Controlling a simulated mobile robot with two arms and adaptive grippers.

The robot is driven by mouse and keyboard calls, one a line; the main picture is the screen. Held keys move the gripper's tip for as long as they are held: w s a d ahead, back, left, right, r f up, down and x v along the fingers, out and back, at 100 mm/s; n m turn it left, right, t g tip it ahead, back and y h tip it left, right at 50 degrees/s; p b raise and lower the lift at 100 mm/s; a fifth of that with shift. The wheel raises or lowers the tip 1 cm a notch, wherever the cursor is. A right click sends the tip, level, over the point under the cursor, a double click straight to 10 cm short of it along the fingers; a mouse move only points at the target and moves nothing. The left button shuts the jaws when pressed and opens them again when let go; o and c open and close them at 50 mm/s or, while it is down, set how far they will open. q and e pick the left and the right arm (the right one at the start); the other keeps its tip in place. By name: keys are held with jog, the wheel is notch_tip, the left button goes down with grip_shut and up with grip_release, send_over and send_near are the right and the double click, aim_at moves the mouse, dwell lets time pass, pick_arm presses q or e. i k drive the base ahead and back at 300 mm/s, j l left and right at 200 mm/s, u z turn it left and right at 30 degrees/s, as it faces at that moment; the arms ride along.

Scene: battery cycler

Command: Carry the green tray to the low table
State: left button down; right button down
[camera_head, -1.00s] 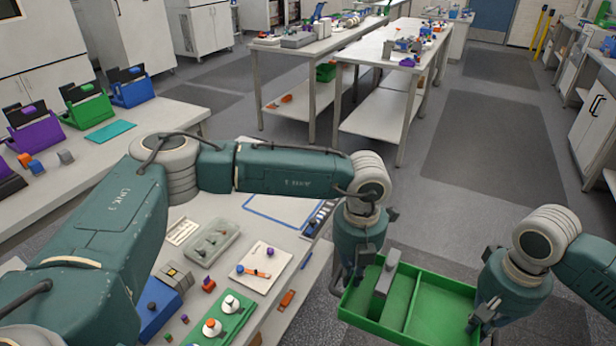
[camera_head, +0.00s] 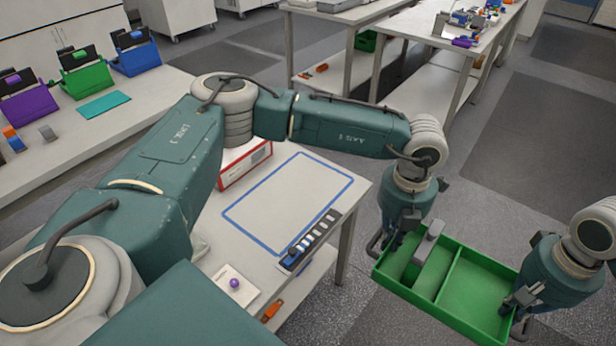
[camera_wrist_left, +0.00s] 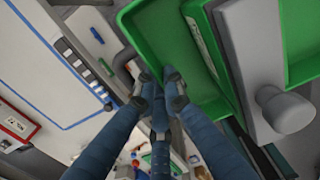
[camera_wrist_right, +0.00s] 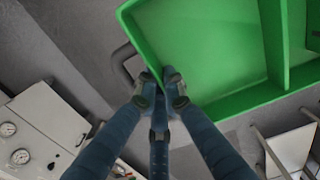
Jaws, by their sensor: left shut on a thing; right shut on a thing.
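The green tray (camera_head: 478,289) is held in the air over the floor, to the right of the near table in the head view. A divider splits it into compartments, and a grey object (camera_head: 428,243) sits in the left one. My left gripper (camera_head: 391,245) is shut on the tray's left end; the left wrist view shows its fingers (camera_wrist_left: 160,88) at the tray wall. My right gripper (camera_head: 515,310) is shut on the right end, and the right wrist view shows its fingers (camera_wrist_right: 160,88) on the wall. I cannot tell which table is the low one.
The near table (camera_head: 355,200) has a blue-outlined rectangle, a strip of dark switches (camera_head: 308,240) and a red-edged box (camera_head: 245,165). A side table with colored holders (camera_head: 85,75) is at left. Tables with lower shelves (camera_head: 420,95) stand behind. Grey floor is open at right.

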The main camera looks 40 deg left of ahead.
aim_at(291, 196)
jog(key=i+u, duration=0.1)
jog(key=i, duration=0.9)
jog(key=i+l+u, duration=0.1)
jog(key=i+l, duration=0.15)
jog(key=i, duration=0.8)
jog(key=u, duration=2.75)
